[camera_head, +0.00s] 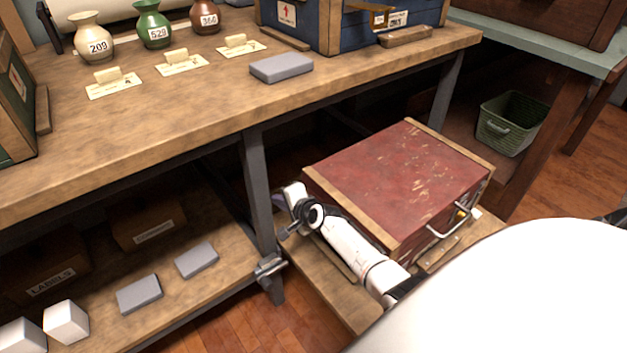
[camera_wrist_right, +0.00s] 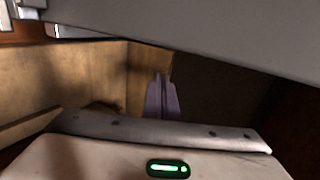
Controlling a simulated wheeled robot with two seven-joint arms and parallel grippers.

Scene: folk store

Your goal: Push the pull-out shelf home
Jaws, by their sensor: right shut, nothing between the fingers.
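The pull-out shelf (camera_head: 335,293) is a wooden board standing out from under the workbench at its right end. A worn red chest (camera_head: 395,180) with wooden edges and a metal handle sits on it and covers most of it. My right arm comes in from the lower right, along the chest's left side above the shelf. My right gripper (camera_head: 281,200) is at the bench leg, partly hidden in the head view. Its fingers (camera_wrist_right: 162,97) show shut and empty in the right wrist view, among wooden surfaces; contact cannot be told. My left gripper is not in view.
The workbench top (camera_head: 200,110) holds vases, labels, a grey block and a blue crate (camera_head: 350,25). A metal leg (camera_head: 257,180) stands left of the chest. A lower shelf (camera_head: 215,285) carries boxes and blocks. A green basket (camera_head: 510,122) stands at right.

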